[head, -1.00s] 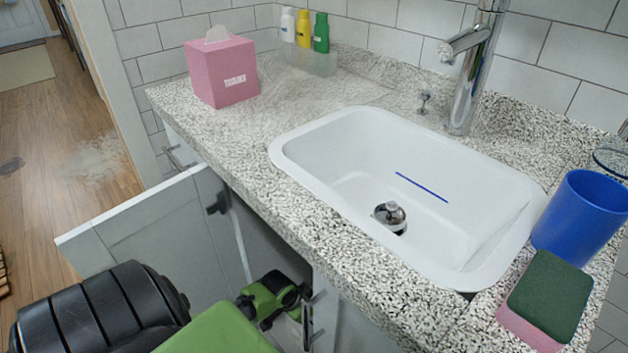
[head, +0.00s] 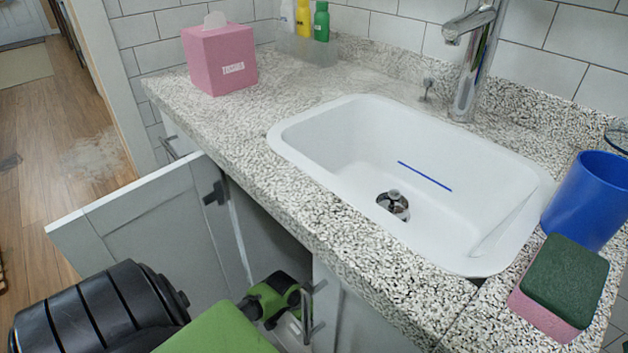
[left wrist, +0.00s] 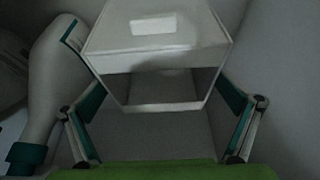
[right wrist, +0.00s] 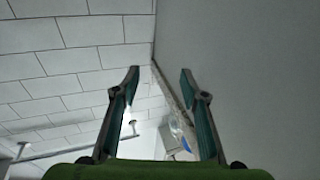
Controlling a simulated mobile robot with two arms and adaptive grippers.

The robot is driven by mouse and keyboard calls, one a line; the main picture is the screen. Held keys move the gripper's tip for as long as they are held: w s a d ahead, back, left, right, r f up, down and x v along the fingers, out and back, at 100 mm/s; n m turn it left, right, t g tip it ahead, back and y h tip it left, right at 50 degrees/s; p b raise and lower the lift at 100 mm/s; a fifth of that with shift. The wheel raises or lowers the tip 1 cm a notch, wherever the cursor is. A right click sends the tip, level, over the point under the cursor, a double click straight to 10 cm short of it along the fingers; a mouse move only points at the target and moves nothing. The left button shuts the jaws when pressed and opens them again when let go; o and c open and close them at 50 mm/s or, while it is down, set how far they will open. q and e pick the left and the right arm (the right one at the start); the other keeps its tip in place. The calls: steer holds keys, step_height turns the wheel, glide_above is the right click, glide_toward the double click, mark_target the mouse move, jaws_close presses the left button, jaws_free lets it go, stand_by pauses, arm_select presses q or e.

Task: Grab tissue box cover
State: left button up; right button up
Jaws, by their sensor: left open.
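In the left wrist view a pale, open-fronted box (left wrist: 160,60) with a small white label, which looks like a box cover, lies in a dark space. My left gripper (left wrist: 160,110) is open, its fingers on either side of the box's lower end; I cannot tell whether they touch it. In the head view my left arm reaches toward the open cabinet under the sink; its fingertips are hidden. A pink tissue box (head: 220,60) with a tissue on top stands on the counter. My right gripper (right wrist: 160,80) is open and empty.
A white bottle (left wrist: 50,85) leans beside the left gripper. The counter holds a white sink (head: 330,140), a blue cup (head: 585,205), a sponge (head: 565,280) and small bottles (head: 321,22).

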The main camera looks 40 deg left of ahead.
arm_select(q)
steer(key=c, duration=1.4)
steer(key=shift+r, duration=0.1)
